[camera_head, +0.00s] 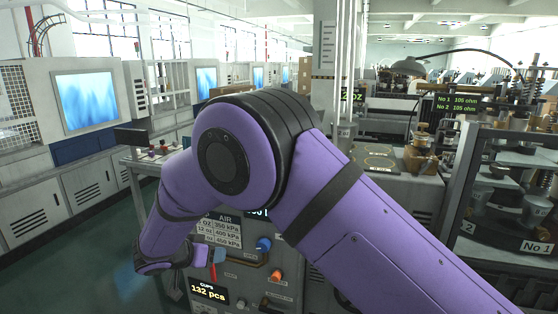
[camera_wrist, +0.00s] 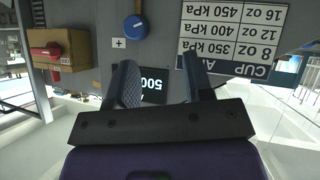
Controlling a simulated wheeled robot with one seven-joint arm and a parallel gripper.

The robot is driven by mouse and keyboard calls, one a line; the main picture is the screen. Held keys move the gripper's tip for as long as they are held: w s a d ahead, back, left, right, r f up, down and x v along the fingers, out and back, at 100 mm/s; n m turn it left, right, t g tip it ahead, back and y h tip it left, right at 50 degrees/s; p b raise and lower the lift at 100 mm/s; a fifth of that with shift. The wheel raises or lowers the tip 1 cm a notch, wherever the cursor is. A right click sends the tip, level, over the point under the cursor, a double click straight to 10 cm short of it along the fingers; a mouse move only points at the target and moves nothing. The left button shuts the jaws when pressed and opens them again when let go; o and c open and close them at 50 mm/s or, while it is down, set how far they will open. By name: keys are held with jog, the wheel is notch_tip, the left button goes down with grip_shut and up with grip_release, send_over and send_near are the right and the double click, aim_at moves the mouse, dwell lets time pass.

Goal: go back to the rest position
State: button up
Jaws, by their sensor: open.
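My gripper (camera_wrist: 160,88) shows in the wrist view with its two dark fingers apart and nothing between them. Past the fingers is a grey machine panel with a cup and air pressure chart (camera_wrist: 232,35), a blue knob (camera_wrist: 135,28) and a dark display (camera_wrist: 153,86) partly hidden by the fingers. The wrist picture is upside down. In the head view my purple arm crosses the middle and bends down at the left. The chart (camera_head: 222,232) and the blue knob (camera_head: 264,244) show below my arm.
An orange knob (camera_head: 275,276) and a cup counter (camera_head: 209,293) sit low on the panel. A glass-sided cabinet with cups (camera_head: 510,190) stands at the right. A machine with a blue screen (camera_head: 86,101) stands at the left. The green floor (camera_head: 95,255) is clear.

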jog(key=w+d+r+g, duration=0.2)
jog(key=d+r+g, duration=0.1)
jog(key=d+r, duration=1.2)
jog(key=s+d+r+g+y, duration=0.1)
jog(key=s+d+r, duration=0.2)
jog(key=d+r, duration=0.35)
jog(key=s+d+r+g+y, duration=0.1)
jog(key=s+d+r, duration=0.15)
jog(key=d, duration=0.75)
jog(key=s+d+r+n+y, duration=0.1)
jog(key=s+d, duration=0.4)
jog(key=s, duration=0.3)
jog(key=s+d+r+n+t+y, duration=0.1)
jog(key=s+d+r+y, duration=0.1)
jog(key=s+d, duration=0.4)
jog(key=s+d+r+n+y, duration=0.1)
jog(key=s+d, duration=0.5)
jog(key=s, duration=0.6)
jog(key=shift+r+n+y, duration=0.3)
jog(key=shift+r+n, duration=0.3)
jog(key=shift+s, duration=0.1)
jog(key=shift+c, duration=0.2)
